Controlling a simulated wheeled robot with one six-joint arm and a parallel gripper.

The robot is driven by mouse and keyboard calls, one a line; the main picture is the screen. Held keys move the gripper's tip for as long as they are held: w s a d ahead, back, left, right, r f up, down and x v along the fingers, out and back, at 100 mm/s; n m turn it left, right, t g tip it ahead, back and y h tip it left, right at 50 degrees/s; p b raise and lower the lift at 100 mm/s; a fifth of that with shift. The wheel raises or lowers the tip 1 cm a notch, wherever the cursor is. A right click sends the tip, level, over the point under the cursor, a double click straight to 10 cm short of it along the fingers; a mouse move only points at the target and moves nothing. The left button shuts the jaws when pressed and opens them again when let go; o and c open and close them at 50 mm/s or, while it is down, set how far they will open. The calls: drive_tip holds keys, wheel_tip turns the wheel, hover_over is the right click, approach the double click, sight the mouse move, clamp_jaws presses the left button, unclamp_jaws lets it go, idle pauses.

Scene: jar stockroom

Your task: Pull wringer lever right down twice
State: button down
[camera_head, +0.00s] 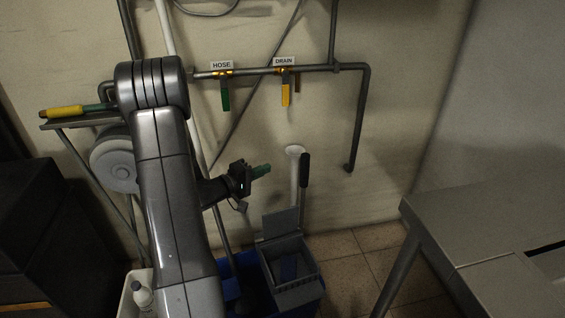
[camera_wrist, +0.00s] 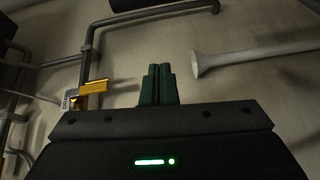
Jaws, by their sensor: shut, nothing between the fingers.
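The grey wringer (camera_head: 290,270) sits on the blue bucket (camera_head: 240,278) on the floor in the head view. Its lever (camera_head: 304,172) stands nearly upright, with a black grip at the top. My gripper (camera_head: 264,170) is to the left of the lever grip, at about its height in the picture, and its green fingers point right. The fingers are shut and empty in the wrist view (camera_wrist: 159,84). They look apart from the lever.
A pale flared pipe (camera_head: 295,165) stands just left of the lever. A wall pipe (camera_head: 330,68) carries a green hose valve (camera_head: 225,95) and a yellow drain valve (camera_head: 286,92). A grey table (camera_head: 480,235) is at the right. Tiled floor (camera_head: 350,255) shows between.

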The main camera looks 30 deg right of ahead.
drive_tip(key=a, duration=0.1)
drive_tip(key=g, duration=0.1)
drive_tip(key=a+h, duration=0.1)
drive_tip(key=shift+w+a+f+g, duration=0.2)
drive_tip(key=shift+a+f+g, duration=0.05)
drive_tip(key=shift+a+g, duration=0.1)
drive_tip(key=shift+d, duration=0.1)
drive_tip(key=s+d+b, duration=0.2)
drive_tip(key=d+b, duration=0.1)
drive_tip(key=d, duration=0.8)
drive_tip(key=shift+s+b, duration=0.35)
drive_tip(key=shift+s, duration=0.05)
drive_tip(key=shift+d, duration=0.1)
